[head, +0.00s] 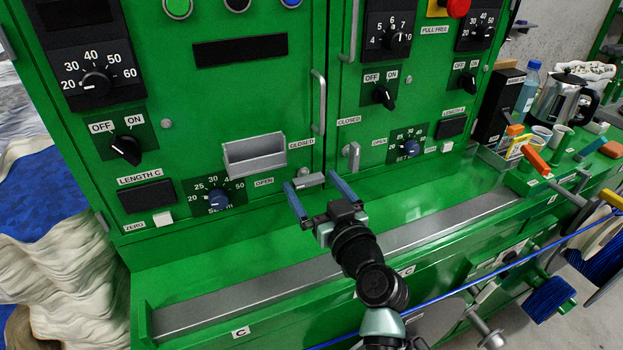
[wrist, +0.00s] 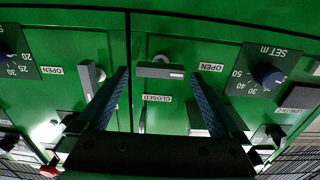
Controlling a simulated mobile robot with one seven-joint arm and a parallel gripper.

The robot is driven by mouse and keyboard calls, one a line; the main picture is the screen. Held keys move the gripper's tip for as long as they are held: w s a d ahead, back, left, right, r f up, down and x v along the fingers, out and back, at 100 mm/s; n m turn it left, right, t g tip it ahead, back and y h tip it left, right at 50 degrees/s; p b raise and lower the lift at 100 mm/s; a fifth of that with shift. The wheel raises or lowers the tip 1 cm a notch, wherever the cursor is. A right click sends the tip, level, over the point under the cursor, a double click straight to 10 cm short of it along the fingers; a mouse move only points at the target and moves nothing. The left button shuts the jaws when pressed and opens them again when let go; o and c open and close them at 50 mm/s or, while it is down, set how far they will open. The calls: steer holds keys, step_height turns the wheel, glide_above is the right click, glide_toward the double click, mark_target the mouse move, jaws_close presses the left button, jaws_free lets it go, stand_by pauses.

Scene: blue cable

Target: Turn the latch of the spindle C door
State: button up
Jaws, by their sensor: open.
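The spindle C door latch (head: 310,181) is a small grey bar on the left green door (head: 225,100), near its lower right edge. It lies roughly level, also in the wrist view (wrist: 160,70). There the OPEN label (wrist: 210,67) is off its right end and the CLOSED label (wrist: 157,98) is below it. My gripper (head: 311,185) is open, with one blue finger off each end of the bar. In the wrist view I see gaps between the bar and both fingers; whether the tips reach its depth I cannot tell.
A second latch (head: 351,156) stands upright on the right-hand door, close to my right finger. A grey tray (head: 254,156) juts out at left above the latch. A vertical handle (head: 319,103) is higher up. A ledge (head: 210,310) and blue cable (head: 440,299) run below.

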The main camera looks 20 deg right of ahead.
steer(key=shift+w, duration=0.7)
steer(key=shift+c, duration=0.3)
steer(key=c, duration=1.2)
steer(key=shift+c, duration=0.2)
